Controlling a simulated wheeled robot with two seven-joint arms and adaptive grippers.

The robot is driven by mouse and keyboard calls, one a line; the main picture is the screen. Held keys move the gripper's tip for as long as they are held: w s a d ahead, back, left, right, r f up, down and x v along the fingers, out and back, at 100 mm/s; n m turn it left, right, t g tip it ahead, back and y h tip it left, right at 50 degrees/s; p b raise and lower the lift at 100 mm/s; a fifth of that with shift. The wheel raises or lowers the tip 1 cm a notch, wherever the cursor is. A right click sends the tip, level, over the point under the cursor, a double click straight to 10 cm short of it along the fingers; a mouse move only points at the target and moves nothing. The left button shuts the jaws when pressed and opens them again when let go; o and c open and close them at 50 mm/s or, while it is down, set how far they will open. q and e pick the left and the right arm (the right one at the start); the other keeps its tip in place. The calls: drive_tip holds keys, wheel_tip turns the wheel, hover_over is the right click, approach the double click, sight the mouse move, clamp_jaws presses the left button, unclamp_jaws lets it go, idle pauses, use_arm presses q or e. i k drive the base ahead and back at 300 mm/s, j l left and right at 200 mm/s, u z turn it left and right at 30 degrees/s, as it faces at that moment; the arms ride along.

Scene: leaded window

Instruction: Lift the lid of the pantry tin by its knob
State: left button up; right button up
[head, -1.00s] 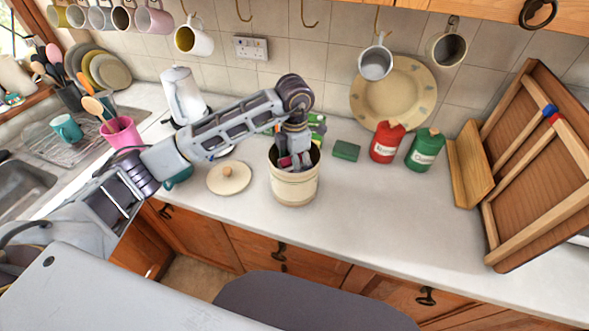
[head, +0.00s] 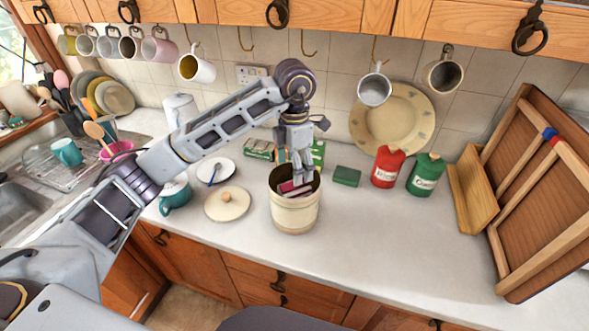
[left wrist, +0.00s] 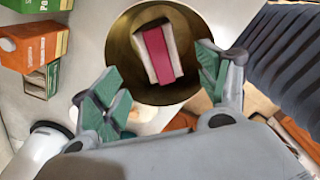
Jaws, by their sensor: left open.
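The pantry tin (head: 295,215) is a cream, open-topped canister on the worktop. A round cream lid (head: 226,208) with a wooden knob (head: 225,197) lies flat on the worktop to the left of the tin. My left gripper (head: 303,178) points down at the tin's mouth, with its fingers open. In the left wrist view my left gripper (left wrist: 160,68) has its green-padded fingers spread, with nothing between them. A pink and white packet (left wrist: 157,52) lies inside the tin, below the fingers. My right gripper is not in view.
Cartons (left wrist: 32,45) stand beside the tin. A green box (head: 347,175), red canister (head: 387,167) and green canister (head: 425,175) are to the right. Mugs hang above. The front right worktop is clear.

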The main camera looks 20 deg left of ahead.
sight(229, 204)
drive_tip(key=u, duration=1.25)
